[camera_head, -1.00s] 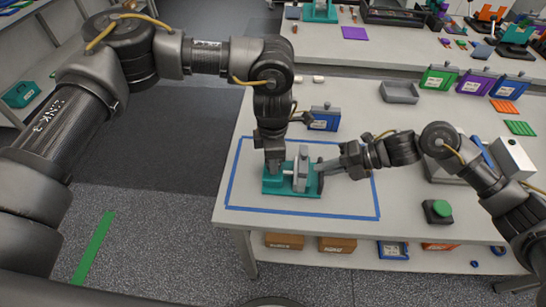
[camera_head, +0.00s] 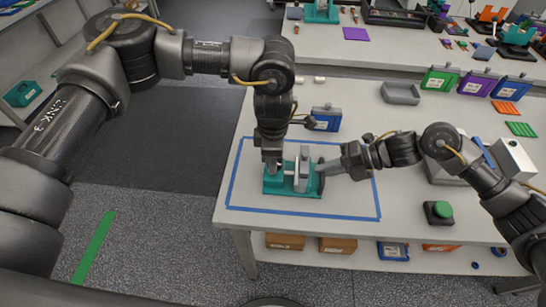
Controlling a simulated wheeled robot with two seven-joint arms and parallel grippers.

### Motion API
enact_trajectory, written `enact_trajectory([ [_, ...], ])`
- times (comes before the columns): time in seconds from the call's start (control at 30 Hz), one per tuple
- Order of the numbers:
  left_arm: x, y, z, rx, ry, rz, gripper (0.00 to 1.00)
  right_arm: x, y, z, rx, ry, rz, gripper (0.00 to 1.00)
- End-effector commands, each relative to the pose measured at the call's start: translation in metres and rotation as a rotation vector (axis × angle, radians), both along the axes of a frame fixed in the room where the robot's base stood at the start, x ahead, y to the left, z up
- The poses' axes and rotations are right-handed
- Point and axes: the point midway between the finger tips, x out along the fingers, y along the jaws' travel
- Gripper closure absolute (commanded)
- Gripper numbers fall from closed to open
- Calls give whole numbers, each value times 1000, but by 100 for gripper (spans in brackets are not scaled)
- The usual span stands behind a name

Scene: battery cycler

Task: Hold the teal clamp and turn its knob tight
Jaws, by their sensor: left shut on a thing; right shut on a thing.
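The teal clamp (camera_head: 278,190) stands on the white table inside a blue tape outline. A grey plate-like part (camera_head: 301,172) stands upright in it. My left gripper (camera_head: 272,168) comes down from above and is shut on the left part of the clamp. My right gripper (camera_head: 325,172) reaches in from the right, level with the clamp, and is shut on the knob at its right end. The knob is mostly hidden by the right gripper's fingers.
A blue tape outline (camera_head: 232,180) surrounds the clamp. A blue box (camera_head: 326,119) stands behind it. A green push button (camera_head: 441,209) sits to the right. A grey tray (camera_head: 400,93) and several coloured boxes stand further back. The table left of the clamp is clear.

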Motion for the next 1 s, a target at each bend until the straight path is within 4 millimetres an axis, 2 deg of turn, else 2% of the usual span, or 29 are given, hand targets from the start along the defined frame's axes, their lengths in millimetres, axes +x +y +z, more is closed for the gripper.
enact_trajectory([
  [0.9, -1, -3, 0, -8, 1, -4, 84, -1, 1, 0, 2, 0, 2, 100],
  [0.93, -1, -4, 0, -8, 1, -4, 60, -1, 1, 0, 2, 0, 2, 100],
  [1.0, -1, -3, 0, -8, 1, -4, 51, -1, 2, 0, 2, 0, 2, 100],
])
